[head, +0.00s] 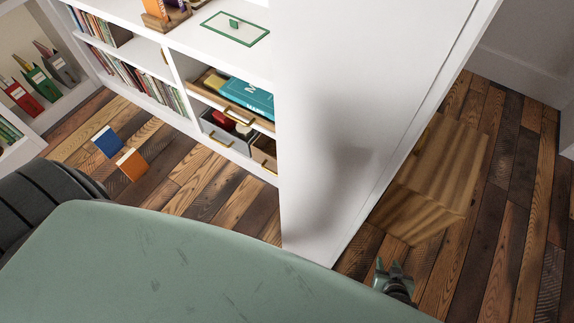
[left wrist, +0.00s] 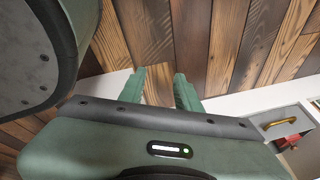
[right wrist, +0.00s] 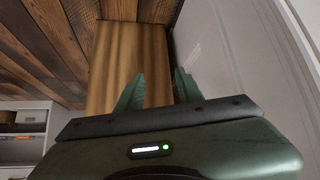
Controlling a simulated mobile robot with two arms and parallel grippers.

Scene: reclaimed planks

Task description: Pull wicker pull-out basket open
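No woven texture is clear enough to name the wicker basket for certain. A brownish bin (head: 260,157) with a brass handle sits low in the white shelf unit, partly hidden by the tall white panel. A grey bin (head: 215,134) beside it also has a brass handle and holds a red thing; a grey bin shows in the left wrist view (left wrist: 284,112). My left gripper (left wrist: 160,82) is open and empty above the plank floor; the head view does not show its fingers. My right gripper (head: 393,268) is open and empty near the wooden box, beyond the panel from the bins.
A wooden drawer (head: 203,91) holding a teal box (head: 247,98) is above the bins. The white panel (head: 325,120) stands between the bins and a striped wooden box (head: 430,180). Blue and orange blocks (head: 131,163) lie on the floor. Floor before the shelf is otherwise mostly clear.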

